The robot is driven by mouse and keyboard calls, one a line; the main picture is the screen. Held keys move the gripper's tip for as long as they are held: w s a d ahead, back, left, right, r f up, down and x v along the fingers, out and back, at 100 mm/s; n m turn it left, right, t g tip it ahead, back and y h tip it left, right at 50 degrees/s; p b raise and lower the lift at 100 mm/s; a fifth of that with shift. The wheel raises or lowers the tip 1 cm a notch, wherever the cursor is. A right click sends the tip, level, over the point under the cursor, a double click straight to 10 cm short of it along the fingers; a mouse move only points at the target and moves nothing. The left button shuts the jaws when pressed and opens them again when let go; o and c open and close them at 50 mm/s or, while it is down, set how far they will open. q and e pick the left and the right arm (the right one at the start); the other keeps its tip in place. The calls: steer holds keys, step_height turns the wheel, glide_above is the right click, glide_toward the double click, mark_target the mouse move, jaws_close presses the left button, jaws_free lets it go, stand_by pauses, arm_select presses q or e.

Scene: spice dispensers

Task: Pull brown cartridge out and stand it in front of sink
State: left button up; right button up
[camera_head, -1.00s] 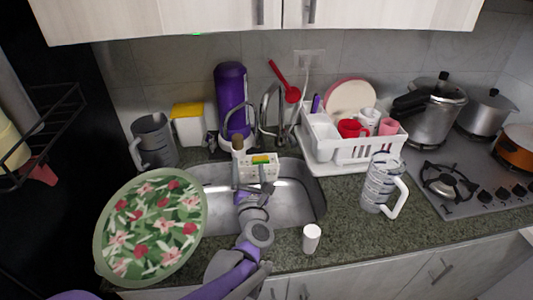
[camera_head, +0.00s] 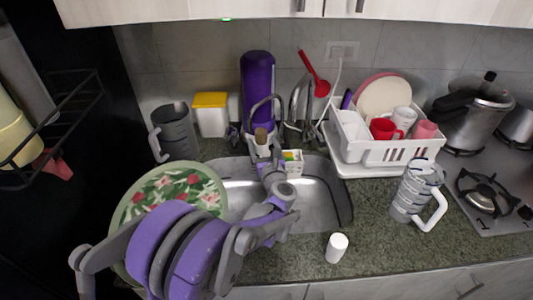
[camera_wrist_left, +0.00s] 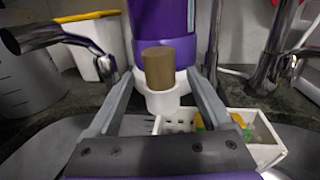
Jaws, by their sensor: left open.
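The brown cartridge (camera_head: 261,135) is upright in a white holder at the foot of the purple dispenser (camera_head: 257,85), behind the sink (camera_head: 325,197). In the left wrist view the brown cartridge (camera_wrist_left: 158,68) shows between the fingers, with its lower part inside the white ring. My left gripper (camera_wrist_left: 160,88) is open, with a finger to each side of the cartridge and a gap visible on both sides. In the head view my left gripper (camera_head: 267,158) reaches over the sink just in front of the dispenser. My right gripper is not seen.
A small white cylinder (camera_head: 337,248) stands on the counter in front of the sink. A white sponge caddy (camera_head: 292,163) is right of the gripper. A floral tray (camera_head: 150,190) is left, a measuring jug (camera_head: 412,190) right. Front counter around the cylinder is clear.

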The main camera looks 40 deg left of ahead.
mark_target(259, 121)
arm_select(q)
steer(key=shift+x, duration=1.35)
steer(key=shift+c, duration=0.2)
jaws_close()
steer(key=c, duration=0.8)
jaws_free()
jaws_close()
steer(key=shift+r+p, duration=1.7)
steer(key=shift+r, duration=0.75)
steer(key=shift+r+p, duration=1.25)
steer(key=shift+r, duration=0.7)
